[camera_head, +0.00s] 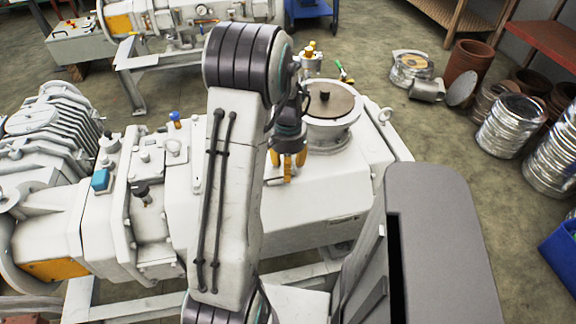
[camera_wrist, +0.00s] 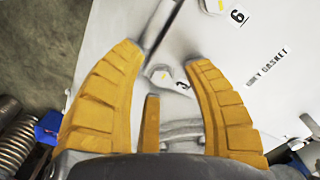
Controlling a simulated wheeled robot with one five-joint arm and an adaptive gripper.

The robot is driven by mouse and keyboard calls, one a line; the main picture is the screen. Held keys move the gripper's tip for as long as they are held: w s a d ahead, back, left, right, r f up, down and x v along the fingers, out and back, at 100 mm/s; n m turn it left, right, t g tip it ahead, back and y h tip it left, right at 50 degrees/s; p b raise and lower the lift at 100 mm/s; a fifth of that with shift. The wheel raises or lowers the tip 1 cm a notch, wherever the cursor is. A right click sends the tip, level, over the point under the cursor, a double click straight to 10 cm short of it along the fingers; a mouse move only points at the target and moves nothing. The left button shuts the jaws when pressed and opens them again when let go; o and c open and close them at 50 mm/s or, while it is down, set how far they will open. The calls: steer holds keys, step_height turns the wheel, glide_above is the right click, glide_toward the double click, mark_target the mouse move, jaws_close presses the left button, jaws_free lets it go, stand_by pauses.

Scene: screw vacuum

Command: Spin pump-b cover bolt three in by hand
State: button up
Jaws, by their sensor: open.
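My gripper (camera_head: 288,160) has yellow fingers and is over the front of the white pump housing (camera_head: 310,230), beside a round port. In the wrist view my gripper (camera_wrist: 165,57) is open, with nothing between its fingers. Just beyond the fingertips, a small pale hex-shaped bolt head (camera_wrist: 160,75) shows on the white surface beside a tag marked 3 (camera_wrist: 183,86); the gripper does not visibly touch it. I cannot tell how deep it sits. Another bolt (camera_wrist: 214,6) is beside a tag marked 6 (camera_wrist: 237,17). In the head view these bolts are too small or hidden to make out.
The round port with a brown disc (camera_head: 330,102) rises just behind my gripper. Print reading "grey gasket" (camera_wrist: 267,66) is on the surface. Another pump (camera_head: 190,22) stands at the back left. Metal drums (camera_head: 510,125) and rusty pipes (camera_head: 468,65) are on the floor at right.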

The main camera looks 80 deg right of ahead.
steer(key=shift+d+r, duration=0.1)
step_height(320, 180, up, 12)
stand_by(0.8)
stand_by(0.7)
